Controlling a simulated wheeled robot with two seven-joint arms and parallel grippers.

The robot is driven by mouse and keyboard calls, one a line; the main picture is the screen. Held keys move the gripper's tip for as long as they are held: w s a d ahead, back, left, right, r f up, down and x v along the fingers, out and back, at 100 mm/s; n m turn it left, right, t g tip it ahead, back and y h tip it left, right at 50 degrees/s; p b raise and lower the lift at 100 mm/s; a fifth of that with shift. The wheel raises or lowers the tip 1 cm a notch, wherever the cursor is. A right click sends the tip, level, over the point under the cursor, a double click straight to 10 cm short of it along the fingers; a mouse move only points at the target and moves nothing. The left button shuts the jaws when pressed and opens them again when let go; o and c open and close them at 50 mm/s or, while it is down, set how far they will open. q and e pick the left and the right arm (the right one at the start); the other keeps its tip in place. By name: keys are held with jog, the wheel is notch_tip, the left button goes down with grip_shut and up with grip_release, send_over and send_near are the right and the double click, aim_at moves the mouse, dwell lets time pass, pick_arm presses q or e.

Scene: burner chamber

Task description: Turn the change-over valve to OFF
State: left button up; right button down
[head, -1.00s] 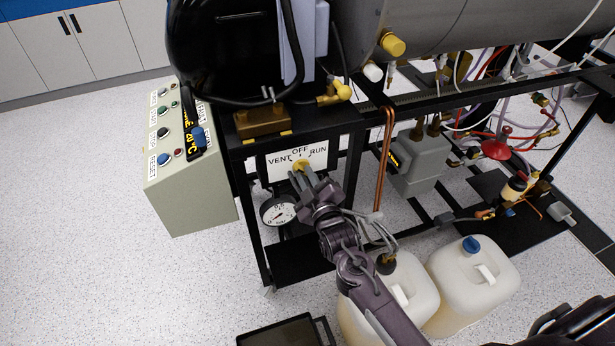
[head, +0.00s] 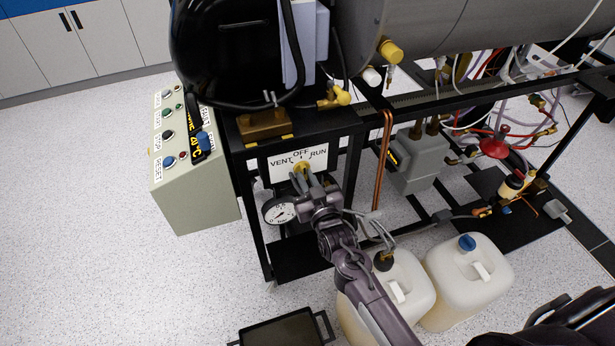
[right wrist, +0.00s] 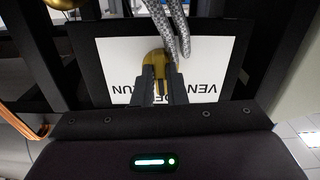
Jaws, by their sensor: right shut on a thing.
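The change-over valve's yellow handle (right wrist: 157,66) stands in front of a white label plate (head: 310,160) marked VENT, OFF and RUN. The plate also shows upside down in the right wrist view (right wrist: 112,62). My right gripper (head: 300,174) reaches up to the plate from below, and in the right wrist view its two dark fingers (right wrist: 158,88) are closed on the yellow handle. The fingers and a grey braided hose cover part of the handle and the OFF mark, so its exact pointing is hard to tell. My left gripper is not in view.
A pressure gauge (head: 279,211) sits just left of my right gripper. A black frame (head: 262,235) surrounds the plate. A control box with buttons (head: 195,190) stands to the left. Two white jerrycans (head: 470,275) stand below right, and a black tray (head: 283,330) lies on the floor.

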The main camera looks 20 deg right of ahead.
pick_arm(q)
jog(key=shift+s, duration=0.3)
pick_arm(e)
jog(key=shift+m, duration=0.4)
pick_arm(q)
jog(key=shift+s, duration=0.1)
pick_arm(e)
jog(key=c, duration=1.5)
grip_release()
jog(key=shift+o, duration=0.2)
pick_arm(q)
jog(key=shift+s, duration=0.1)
pick_arm(e)
jog(key=s, duration=0.7)
jog(key=shift+s, duration=0.4)
jog(key=shift+d, duration=0.1)
